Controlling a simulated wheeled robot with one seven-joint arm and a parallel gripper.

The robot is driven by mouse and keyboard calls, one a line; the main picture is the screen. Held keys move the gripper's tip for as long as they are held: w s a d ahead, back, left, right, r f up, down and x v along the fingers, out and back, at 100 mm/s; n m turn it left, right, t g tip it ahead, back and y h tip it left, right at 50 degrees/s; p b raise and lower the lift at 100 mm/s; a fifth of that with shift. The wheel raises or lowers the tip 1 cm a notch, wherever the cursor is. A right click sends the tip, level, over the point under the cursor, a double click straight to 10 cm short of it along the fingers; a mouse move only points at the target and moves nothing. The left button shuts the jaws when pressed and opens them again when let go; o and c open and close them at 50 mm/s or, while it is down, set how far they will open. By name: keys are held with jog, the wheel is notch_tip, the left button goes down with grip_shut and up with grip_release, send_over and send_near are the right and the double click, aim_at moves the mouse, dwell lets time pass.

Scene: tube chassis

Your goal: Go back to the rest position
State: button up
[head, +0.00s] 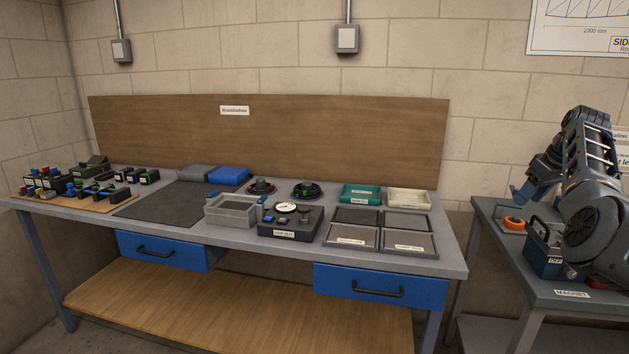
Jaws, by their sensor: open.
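My arm reaches in from the right edge and bends over the side table (484,212). My gripper (519,195) is at the end of it, with blue fingertips pointing down and left. It is small and partly hidden by my own arm links; it is open and I see nothing held in it. It is above an orange ring-shaped thing (514,224) on the side table, apart from it as far as I can tell.
The long workbench (456,262) holds a row of small parts at left, a dark mat (165,205), a grey box (231,211), a gauge block (290,222) and several trays (351,237). A dark blue box (543,262) stands on the side table under my arm.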

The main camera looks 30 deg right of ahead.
jog(key=a+f+h+b, duration=0.1)
jog(key=a+f, duration=0.5)
jog(key=f, duration=0.7)
jog(key=a+f+h+b, duration=0.15)
jog(key=a+f, duration=0.35)
jog(key=f, duration=0.7)
jog(key=s+a+f+t+h+b, duration=0.1)
jog(key=s+a+f, duration=0.3)
jog(key=a+f, duration=0.45)
jog(key=s+a+f+t+h+b, duration=0.15)
jog(key=s+a+f, duration=0.35)
jog(key=a, duration=0.7)
jog(key=s+a+r+n+t+y+b, duration=0.1)
jog(key=s+a+t, duration=0.1)
jog(key=s+a, duration=0.6)
jog(key=s+a+n+t+y+b, duration=0.1)
jog(key=s+a+t, duration=0.3)
jog(key=a, duration=0.7)
jog(key=s+a+r+t+y+b, duration=0.1)
jog(key=s+a+r+y, duration=0.1)
jog(key=s+a+r, duration=0.3)
jog(key=s+a+r+t+y+b, duration=0.1)
jog(key=s+a+r+y, duration=0.1)
jog(key=s+a+r, duration=0.4)
jog(key=s+r, duration=0.3)
jog(key=r, duration=0.2)
jog(key=shift+s+a+r+n+b, duration=0.25)
jog(key=shift+r+n+b, duration=0.05)
jog(key=shift+r+b, duration=0.1)
